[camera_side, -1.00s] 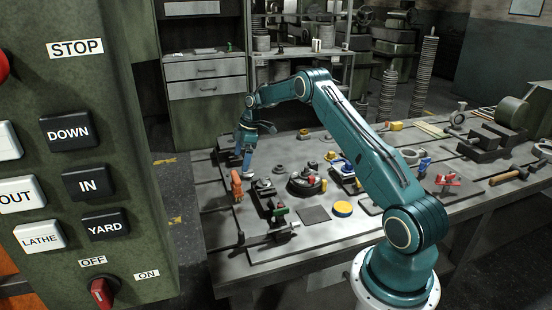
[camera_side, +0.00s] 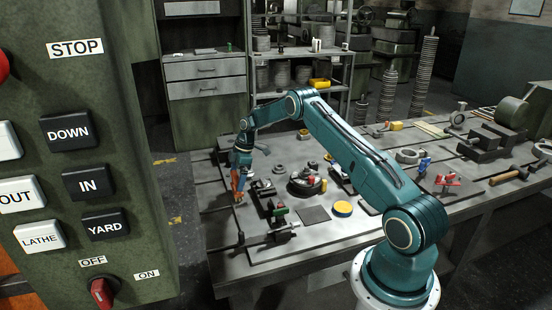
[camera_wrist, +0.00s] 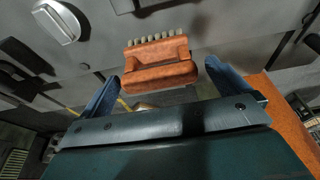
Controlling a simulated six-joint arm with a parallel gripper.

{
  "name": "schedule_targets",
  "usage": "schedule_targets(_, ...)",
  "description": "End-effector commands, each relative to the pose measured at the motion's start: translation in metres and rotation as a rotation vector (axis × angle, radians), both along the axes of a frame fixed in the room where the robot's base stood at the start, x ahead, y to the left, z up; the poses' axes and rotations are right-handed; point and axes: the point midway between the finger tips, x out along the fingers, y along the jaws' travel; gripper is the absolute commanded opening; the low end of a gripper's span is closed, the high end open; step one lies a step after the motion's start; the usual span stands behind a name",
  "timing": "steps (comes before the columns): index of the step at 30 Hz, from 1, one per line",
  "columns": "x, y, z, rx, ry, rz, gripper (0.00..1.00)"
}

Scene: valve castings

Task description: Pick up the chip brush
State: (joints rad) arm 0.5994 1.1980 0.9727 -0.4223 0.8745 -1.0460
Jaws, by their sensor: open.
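The chip brush (camera_wrist: 158,62) has an orange-brown body with a looped handle and a row of pale bristles; in the wrist view it lies at top centre. My gripper (camera_wrist: 167,64) is open, with one blue finger on each side of the brush. A gap shows between each finger and the brush, so it is not clamped. In the side view the brush (camera_side: 238,187) shows as an orange shape at the table's left, partly hidden by my gripper (camera_side: 241,181), which points down at it.
A small vise-like casting (camera_side: 278,214) and a dark round part with coloured pieces (camera_side: 305,183) stand to the right. A yellow disc (camera_side: 342,208) and a flat dark plate (camera_side: 313,214) lie nearer the front. The table's left edge is close to the brush.

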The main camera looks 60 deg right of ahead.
Motion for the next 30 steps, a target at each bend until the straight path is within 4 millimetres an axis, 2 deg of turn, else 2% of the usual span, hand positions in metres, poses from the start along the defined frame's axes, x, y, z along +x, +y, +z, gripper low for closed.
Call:
schedule_targets(12,0.009,0.006,-0.040,0.000,0.001,0.001,1.00)
schedule_targets(29,0.010,0.006,-0.042,-0.001,0.001,0.000,1.00)
schedule_targets(30,0.010,0.006,-0.042,-0.001,0.001,0.000,0.96)
